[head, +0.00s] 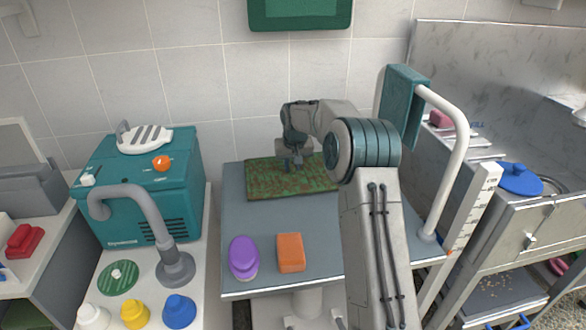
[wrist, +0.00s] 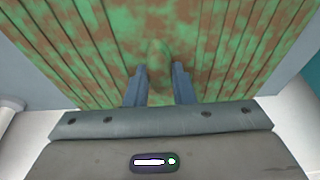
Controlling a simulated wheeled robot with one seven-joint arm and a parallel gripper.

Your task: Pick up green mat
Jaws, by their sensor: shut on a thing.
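The green mat (head: 270,179), mottled green and reddish brown, lies at the far end of the grey-blue table. In the wrist view the mat (wrist: 220,40) is ribbed and fills most of the picture, with a raised green lump between the fingers. My gripper (head: 291,166) is over the mat's upper middle. In the wrist view my gripper (wrist: 159,82) has its two fingers on either side of that lump, shut on it. Part of the mat's right side is hidden behind my arm. I cannot tell whether the mat is lifted off the table.
A purple item (head: 243,255) and an orange block (head: 291,253) sit on the near part of the table (head: 260,220). A teal machine (head: 140,190) stands at left. A tiled wall is behind.

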